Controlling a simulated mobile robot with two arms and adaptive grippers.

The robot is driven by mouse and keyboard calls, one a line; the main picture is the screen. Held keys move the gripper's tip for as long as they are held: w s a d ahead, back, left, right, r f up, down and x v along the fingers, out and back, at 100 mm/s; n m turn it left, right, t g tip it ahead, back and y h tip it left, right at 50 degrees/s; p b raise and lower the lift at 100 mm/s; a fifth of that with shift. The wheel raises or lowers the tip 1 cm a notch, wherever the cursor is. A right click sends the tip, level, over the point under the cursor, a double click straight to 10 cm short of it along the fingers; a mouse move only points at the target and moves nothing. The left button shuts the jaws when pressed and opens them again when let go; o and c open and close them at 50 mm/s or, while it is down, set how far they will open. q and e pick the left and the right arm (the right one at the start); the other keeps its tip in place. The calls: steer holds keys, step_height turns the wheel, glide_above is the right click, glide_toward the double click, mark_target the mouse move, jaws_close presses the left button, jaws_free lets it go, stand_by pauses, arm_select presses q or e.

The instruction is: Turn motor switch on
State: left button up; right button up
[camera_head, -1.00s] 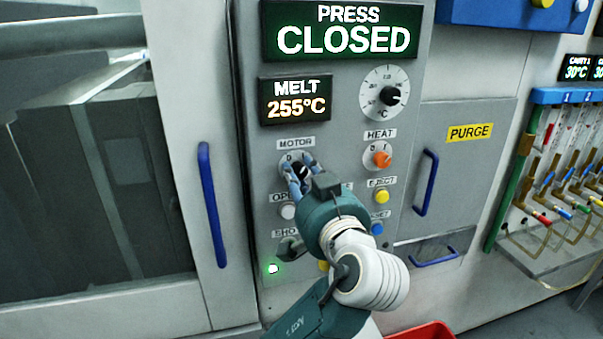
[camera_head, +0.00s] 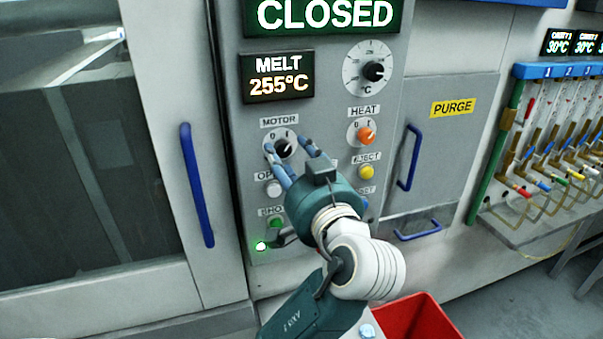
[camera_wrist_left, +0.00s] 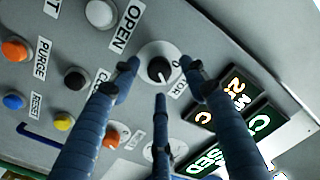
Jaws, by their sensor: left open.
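The motor switch (camera_head: 284,147) is a black knob on a pale round dial under the MOTOR label, with 0 and I marks above it. In the left wrist view the knob (camera_wrist_left: 159,69) shows a white pointer line; which mark it points at is not clear. My left gripper (camera_head: 289,151) is open, its blue fingers spread around the knob on either side. In the wrist view the fingers (camera_wrist_left: 160,84) frame the knob, with gaps visible between them and it; contact cannot be confirmed. My right gripper is not in view.
The orange HEAT knob (camera_head: 366,135) and yellow EJECT button (camera_head: 366,172) are right of the switch. The white OPEN button (camera_head: 273,188) is just below. Blue door handles (camera_head: 197,185) (camera_head: 410,157) flank the panel. A red bin (camera_head: 425,318) stands below.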

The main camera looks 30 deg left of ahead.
arm_select(q)
steer(key=v, duration=0.9)
steer(key=shift+s+d, duration=0.15)
steer(key=shift+d, duration=0.1)
